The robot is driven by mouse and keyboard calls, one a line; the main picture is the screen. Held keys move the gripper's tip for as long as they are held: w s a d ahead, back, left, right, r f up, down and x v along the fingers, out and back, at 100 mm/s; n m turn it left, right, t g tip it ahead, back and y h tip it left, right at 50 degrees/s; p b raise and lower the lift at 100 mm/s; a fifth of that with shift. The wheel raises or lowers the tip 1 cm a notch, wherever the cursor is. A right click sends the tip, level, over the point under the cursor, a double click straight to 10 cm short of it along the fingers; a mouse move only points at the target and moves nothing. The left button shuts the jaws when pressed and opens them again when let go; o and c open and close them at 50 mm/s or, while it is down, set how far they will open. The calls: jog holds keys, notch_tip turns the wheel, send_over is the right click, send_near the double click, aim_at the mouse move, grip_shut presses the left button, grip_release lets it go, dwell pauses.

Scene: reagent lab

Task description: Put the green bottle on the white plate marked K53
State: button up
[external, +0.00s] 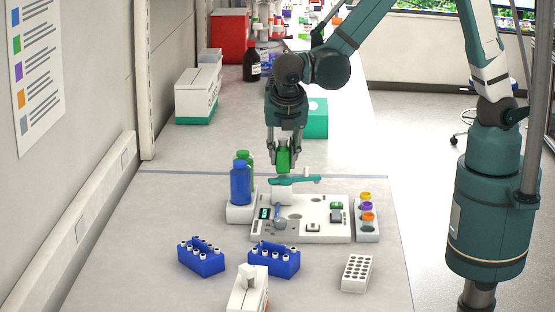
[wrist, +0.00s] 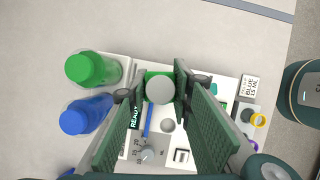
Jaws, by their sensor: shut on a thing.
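My gripper (external: 284,160) is shut on a small green bottle (external: 284,160), above the white workstation. In the wrist view, the held bottle shows a round grey top (wrist: 160,89) between the two fingers. A second, larger green bottle (wrist: 88,68) stands at the left, beside a blue bottle (wrist: 82,117). In the external view this green bottle (external: 244,157) is partly hidden behind the blue bottle (external: 240,184). I cannot read the mark K53 on any white surface, so I cannot tell which one is that plate.
The white workstation (external: 333,232) carries a teal bar (external: 304,179) just under my gripper. A white holder (external: 371,233) with several coloured rings stands to its right. Blue vial racks (external: 202,262) and a white rack (external: 357,273) stand nearer.

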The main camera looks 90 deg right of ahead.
jog(key=s+a+n+p, duration=0.1)
jog(key=s+a, duration=0.5)
jog(key=a, duration=0.7)
jog(key=s+a+r+n+t+y+p, duration=0.1)
jog(key=s+a+n, duration=0.2)
jog(key=s+a, duration=0.4)
jog(key=s+a+r+n+t+p, duration=0.1)
jog(key=s+a, duration=0.5)
jog(key=a, duration=1.2)
jog(key=shift+s+a+r+n+p, duration=0.15)
jog(key=shift+s+a+n+p, duration=0.35)
jog(key=shift+n, duration=0.6)
jog(key=shift+w+d, duration=0.1)
jog(key=shift+d, duration=0.1)
send_near(351, 264)
jog(key=shift+w+d+r+p, duration=0.2)
jog(key=shift+w+d+p, duration=0.15)
jog(key=shift+d, duration=0.35)
jog(key=shift+f, duration=0.1)
jog(key=shift+f, duration=2)
jog(key=shift+f, duration=0.15)
